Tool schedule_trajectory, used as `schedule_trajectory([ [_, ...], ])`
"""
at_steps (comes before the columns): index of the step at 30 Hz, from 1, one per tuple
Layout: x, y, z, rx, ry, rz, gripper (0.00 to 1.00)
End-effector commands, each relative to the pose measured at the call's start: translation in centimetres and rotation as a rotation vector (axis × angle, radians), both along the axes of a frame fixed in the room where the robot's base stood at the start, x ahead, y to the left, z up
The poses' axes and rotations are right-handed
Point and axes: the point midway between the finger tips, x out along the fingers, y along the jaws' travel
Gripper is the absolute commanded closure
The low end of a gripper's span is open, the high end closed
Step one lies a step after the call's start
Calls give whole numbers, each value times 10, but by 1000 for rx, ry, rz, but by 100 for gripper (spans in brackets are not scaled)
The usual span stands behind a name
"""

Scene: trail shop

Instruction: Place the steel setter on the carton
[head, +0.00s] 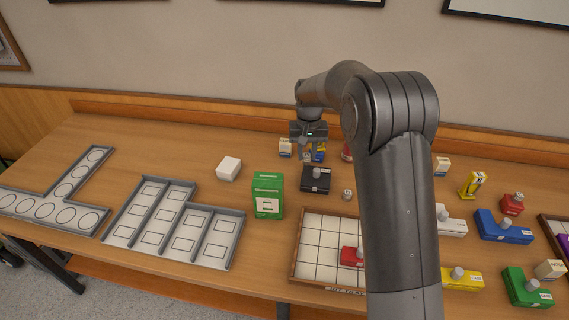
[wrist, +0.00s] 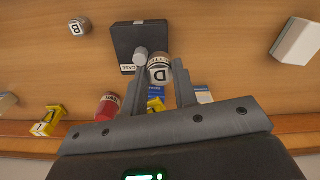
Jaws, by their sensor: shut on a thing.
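My gripper (head: 309,151) hangs over the back of the table, just behind a black block. In the wrist view my gripper (wrist: 176,84) is shut on a small cylinder (wrist: 159,70) with a D on its pale end. I take this to be the steel setter, though no name can be read on it. It is above the table, close to the black block's knob in the picture; I cannot tell the gap. A green upright box (head: 268,196) with a pale label, the likeliest carton, stands left and in front of my gripper. It is not in the wrist view.
The black block (head: 316,187) with a grey knob is nearby; a small cylinder marked B (head: 347,195) stands right of it. A white box (head: 228,169) lies left. Grey compartment trays (head: 176,250) fill the left; a gridded tray (head: 318,236) lies in front. Several knobbed blocks crowd the right.

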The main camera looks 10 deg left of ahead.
Motion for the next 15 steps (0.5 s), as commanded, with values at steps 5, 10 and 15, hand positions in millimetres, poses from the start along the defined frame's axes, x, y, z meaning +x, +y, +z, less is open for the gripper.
schedule_trajectory([
  [5, -22, -4, 37, 2, -6, -8, 99],
  [10, -58, -8, 83, 2, -5, -24, 99],
  [15, -93, -15, 119, 3, -4, -41, 99],
])
